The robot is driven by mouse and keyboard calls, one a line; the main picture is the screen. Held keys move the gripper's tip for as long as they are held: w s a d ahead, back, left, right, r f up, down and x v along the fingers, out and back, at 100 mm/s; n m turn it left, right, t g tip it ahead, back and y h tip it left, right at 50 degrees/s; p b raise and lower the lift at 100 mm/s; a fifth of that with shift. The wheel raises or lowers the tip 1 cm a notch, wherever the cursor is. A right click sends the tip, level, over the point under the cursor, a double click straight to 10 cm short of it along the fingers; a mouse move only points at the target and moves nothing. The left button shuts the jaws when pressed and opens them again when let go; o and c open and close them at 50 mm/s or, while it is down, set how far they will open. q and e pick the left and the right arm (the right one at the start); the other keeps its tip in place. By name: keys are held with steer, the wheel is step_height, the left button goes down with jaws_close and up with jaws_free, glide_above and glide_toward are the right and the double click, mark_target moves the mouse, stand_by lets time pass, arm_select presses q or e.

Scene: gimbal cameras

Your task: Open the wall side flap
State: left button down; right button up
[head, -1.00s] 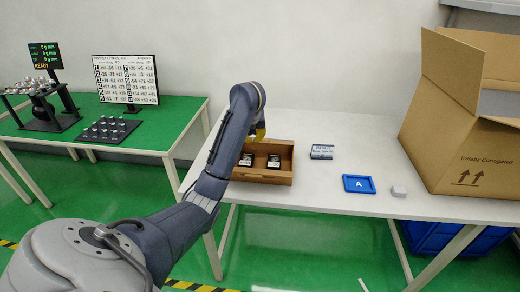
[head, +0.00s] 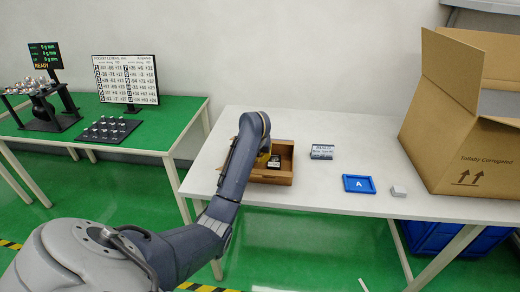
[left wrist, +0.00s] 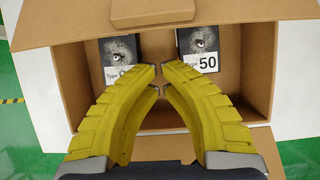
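A small open brown box (head: 283,178) stands on the white table in the head view, with dark labelled packs (head: 273,161) in it. In the left wrist view, a wide brown flap (left wrist: 100,20) spreads outward from the box's upper edge. Two dark packs (left wrist: 196,40) with white labels stand in the box; one reads "Type 50", the other label is partly covered. My left gripper (left wrist: 160,72) is over the box, its yellow fingertips almost together with nothing seen between them. My arm hides the box's left part in the head view. My right gripper is not in view.
A large open cardboard box (head: 445,130) stands at the right of the white table (head: 330,190). A blue tray (head: 359,184), a small grey block (head: 399,191) and a small sign (head: 322,152) lie between. A green table (head: 140,140) with stands is on the left.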

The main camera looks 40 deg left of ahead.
arm_select(q)
steer(key=shift+w+a+f, duration=0.1)
steer(key=shift+w+f, duration=0.15)
steer(key=shift+f, duration=0.4)
steer(key=shift+w+a+r, duration=0.15)
steer(key=shift+w+r, duration=0.1)
steer(key=shift+r, duration=0.25)
steer(key=shift+w+a+r, duration=0.15)
steer(key=shift+w+r, duration=0.05)
steer(key=shift+r, duration=0.3)
steer(key=shift+w+a+r, duration=0.1)
steer(key=shift+w+r, duration=0.05)
steer(key=shift+r, duration=0.3)
steer(key=shift+w+a+r, duration=0.1)
steer(key=shift+w+r, duration=0.05)
steer(key=shift+r, duration=0.25)
steer(key=shift+w+d, duration=0.1)
steer(key=shift+d, duration=0.05)
